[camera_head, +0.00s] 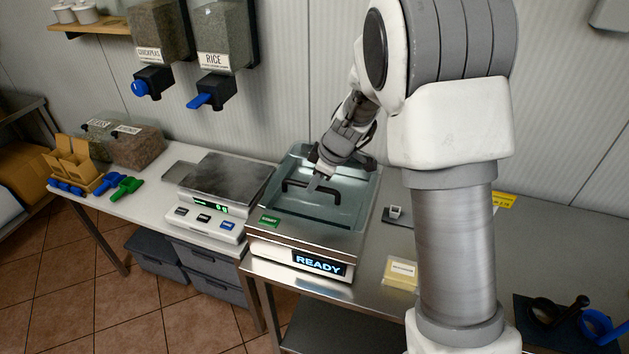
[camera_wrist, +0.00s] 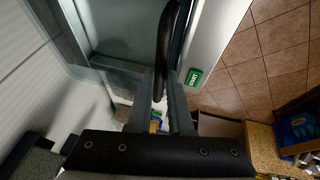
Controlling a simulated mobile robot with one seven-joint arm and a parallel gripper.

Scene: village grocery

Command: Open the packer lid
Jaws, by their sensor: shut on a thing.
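The packer (camera_head: 262,240) stands on the steel table, its front display reading READY beside a green label. Its clear, bluish lid (camera_head: 345,208) lies over the top; I cannot tell whether it is fully down or slightly raised. A black bar handle (camera_head: 293,184) is on the lid. My gripper (camera_head: 314,184) reaches down from the back right and is shut on the handle. In the wrist view, the two fingers of my gripper (camera_wrist: 164,88) meet the black handle (camera_wrist: 170,35). The exact grip is partly hidden by the fingers.
A scale (camera_head: 228,178) stands close on the packer's left. Rice (camera_head: 214,62) and chickpea (camera_head: 148,55) dispensers hang on the wall behind. A dark mat (camera_head: 540,322) with tools lies at the far right.

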